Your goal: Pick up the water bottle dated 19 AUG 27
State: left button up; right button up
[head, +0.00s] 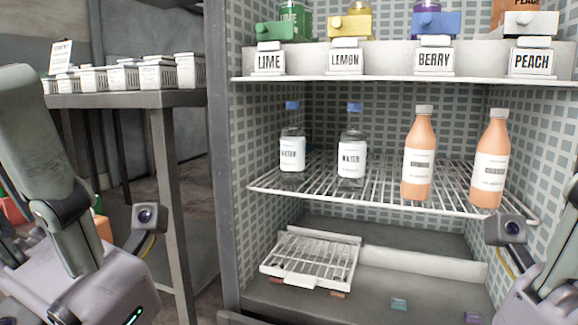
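Two clear water bottles with blue caps and white WATER labels stand upright on the middle wire shelf. The left water bottle (292,150) is a little nearer the cabinet's left wall, and the right water bottle (352,158) stands beside it with a gap. The small print on both labels is too small to read, so I cannot tell which is dated 19 AUG 27. Parts of my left arm show at the left edge and of my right arm at the lower right, both clear of the bottles. The fingers of both grippers are out of view.
Two orange bottles (418,160) (490,165) stand right of the water. The wire shelf (385,190) has free room in front. Above is a shelf with LIME, LEMON, BERRY and PEACH signs (435,62). A wire rack (310,260) lies below. A side table (130,99) holds white baskets.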

aim_at(353, 136)
jog(key=j+z, duration=0.25)
jog(key=z, duration=0.25)
jog(key=j+z, duration=0.3)
jog(key=z, duration=0.2)
